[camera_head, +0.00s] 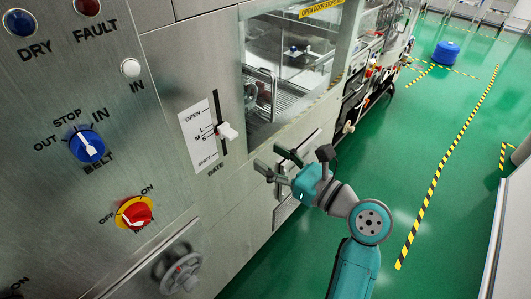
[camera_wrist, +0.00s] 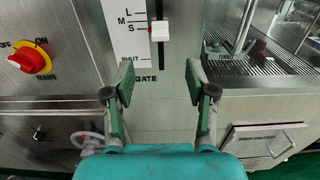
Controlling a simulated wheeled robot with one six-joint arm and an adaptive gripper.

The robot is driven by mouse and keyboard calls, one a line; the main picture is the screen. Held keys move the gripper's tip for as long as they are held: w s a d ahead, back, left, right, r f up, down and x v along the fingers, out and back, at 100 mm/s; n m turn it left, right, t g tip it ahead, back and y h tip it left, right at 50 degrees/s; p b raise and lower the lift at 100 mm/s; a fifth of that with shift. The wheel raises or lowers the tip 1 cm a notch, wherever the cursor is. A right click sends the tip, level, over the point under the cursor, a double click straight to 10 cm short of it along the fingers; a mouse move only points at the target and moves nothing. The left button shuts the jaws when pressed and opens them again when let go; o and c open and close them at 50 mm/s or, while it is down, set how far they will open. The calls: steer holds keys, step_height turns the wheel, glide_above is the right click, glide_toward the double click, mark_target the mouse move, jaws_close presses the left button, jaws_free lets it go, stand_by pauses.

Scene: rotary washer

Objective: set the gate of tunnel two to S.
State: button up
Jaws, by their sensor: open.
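The gate slider has a white knob (camera_head: 228,131) in a dark vertical slot beside a white scale plate (camera_head: 198,134) marked OPEN, L, M, S and SHUT. In the wrist view the knob (camera_wrist: 160,31) stands at about the height of S, with a small red mark at its left side; its exact setting is hard to tell. No tunnel number is readable. My gripper (camera_head: 275,162) is open and empty. In the wrist view its two fingers (camera_wrist: 160,82) are spread wide, below the knob on either side of its line, and apart from it.
Left of the scale are a blue BELT selector (camera_head: 87,146) and a red knob on a yellow plate (camera_head: 134,213). A grey handwheel (camera_head: 180,272) is lower down. A window (camera_head: 290,60) shows the machine's inside. The green floor (camera_head: 430,130) at right is mostly clear.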

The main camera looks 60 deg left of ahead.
steer(key=shift+c, duration=1.2)
steer(key=f, duration=0.2)
steer(key=shift+s+a+f+g, duration=0.2)
steer(key=shift+f+g, duration=0.1)
steer(key=shift+f, duration=0.05)
steer(key=c, duration=0.8)
step_height(320, 180, down, 7)
steer(key=y, duration=0.2)
steer(key=shift+s+a+y, duration=0.15)
steer(key=shift+y, duration=0.15)
jaws_close()
steer(key=s+a+r, duration=0.3)
steer(key=a+r, duration=0.3)
steer(key=a, duration=0.3)
steer(key=shift+s+r, duration=0.15)
steer(key=shift+r, duration=0.05)
steer(key=shift+r, duration=0.1)
